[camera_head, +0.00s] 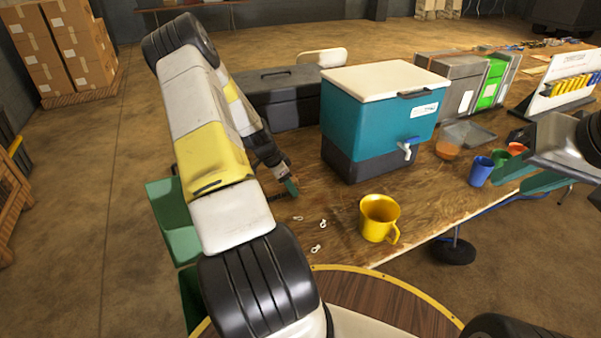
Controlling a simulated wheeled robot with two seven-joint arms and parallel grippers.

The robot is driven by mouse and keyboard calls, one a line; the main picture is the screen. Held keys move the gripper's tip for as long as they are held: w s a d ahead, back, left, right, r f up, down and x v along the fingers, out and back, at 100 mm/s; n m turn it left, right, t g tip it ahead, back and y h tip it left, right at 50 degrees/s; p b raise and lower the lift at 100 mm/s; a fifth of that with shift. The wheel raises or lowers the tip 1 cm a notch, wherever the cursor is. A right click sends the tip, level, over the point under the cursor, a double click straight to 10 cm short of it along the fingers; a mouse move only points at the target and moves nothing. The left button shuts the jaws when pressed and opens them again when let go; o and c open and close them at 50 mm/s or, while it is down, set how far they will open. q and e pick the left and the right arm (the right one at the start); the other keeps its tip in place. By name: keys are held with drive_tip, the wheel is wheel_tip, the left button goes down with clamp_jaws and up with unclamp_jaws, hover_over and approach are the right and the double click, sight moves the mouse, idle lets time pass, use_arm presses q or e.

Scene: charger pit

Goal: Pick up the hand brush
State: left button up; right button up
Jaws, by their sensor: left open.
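My left arm reaches over the wooden table, and my left gripper (284,180) is low over its left part, partly hidden behind the arm. The gripper is small in the view and its jaws are open. A small green piece (291,187) shows at its tip, and a dark strip (276,197) lies on the tabletop just below it. These may be parts of the hand brush, but I cannot tell, nor whether the gripper touches them. No other hand brush can be made out. I cannot make out my right gripper.
A teal cooler (370,124) with a white lid stands behind the gripper's right side. A yellow mug (379,218) and several small white pieces (322,223) are nearer. A blue cup (481,171) stands at right. A dark toolbox (284,97) stands behind. Green bins (172,220) are at the table's left edge.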

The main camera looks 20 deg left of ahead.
use_arm(q)
clamp_jaws()
drive_tip(key=shift+r, duration=0.15)
drive_tip(key=shift+r, duration=0.6)
wheel_tip(320, 180, up, 2)
drive_tip(key=shift+r, duration=0.2)
drive_tip(key=s+d, duration=0.3)
drive_tip(key=d, duration=0.1)
drive_tip(key=s+d, duration=0.4)
drive_tip(key=s+d+r, duration=0.1)
drive_tip(key=s+d, duration=0.2)
drive_tip(key=shift+s+d, duration=0.4)
